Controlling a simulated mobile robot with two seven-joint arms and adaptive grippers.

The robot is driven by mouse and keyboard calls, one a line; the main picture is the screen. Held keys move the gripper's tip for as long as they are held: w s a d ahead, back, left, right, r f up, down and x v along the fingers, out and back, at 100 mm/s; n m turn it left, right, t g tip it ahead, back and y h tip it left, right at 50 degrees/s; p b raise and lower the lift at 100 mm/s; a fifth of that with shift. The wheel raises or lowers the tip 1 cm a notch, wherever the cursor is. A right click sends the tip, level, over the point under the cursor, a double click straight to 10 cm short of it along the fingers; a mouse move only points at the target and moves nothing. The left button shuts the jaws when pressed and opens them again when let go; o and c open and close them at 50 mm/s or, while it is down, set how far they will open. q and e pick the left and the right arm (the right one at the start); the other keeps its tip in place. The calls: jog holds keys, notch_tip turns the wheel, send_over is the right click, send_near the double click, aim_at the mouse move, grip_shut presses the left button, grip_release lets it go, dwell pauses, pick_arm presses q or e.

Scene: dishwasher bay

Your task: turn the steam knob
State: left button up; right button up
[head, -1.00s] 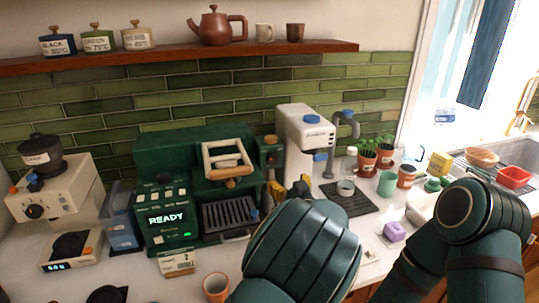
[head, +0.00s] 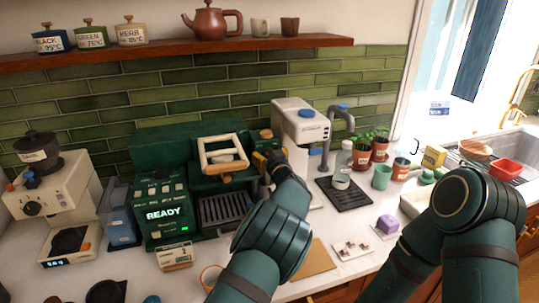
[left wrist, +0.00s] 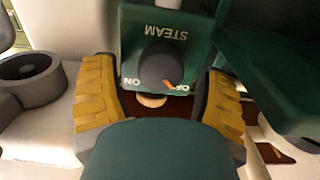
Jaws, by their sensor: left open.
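The steam knob (left wrist: 157,66) is dark and round, on a green panel (left wrist: 135,38) marked STEAM, ON and OFF, upside down in the left wrist view. Its orange pointer is at the OFF lettering. My left gripper (left wrist: 160,88) is open, its yellow fingers on either side of the knob with gaps between. In the head view my left gripper (head: 266,161) is at the right side of the green coffee machine (head: 165,140); the knob cannot be made out there. My right arm enters at the right; its gripper is not in view.
A white dispenser (head: 300,122) stands close right of my left gripper. A cup (head: 211,277) is on the counter near my left forearm. A dark drip mat (head: 345,194) and potted plants (head: 361,158) stand further right. A shelf (head: 150,55) runs above.

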pick_arm(q)
jog(key=shift+w, duration=0.15)
jog(key=c, duration=1.2)
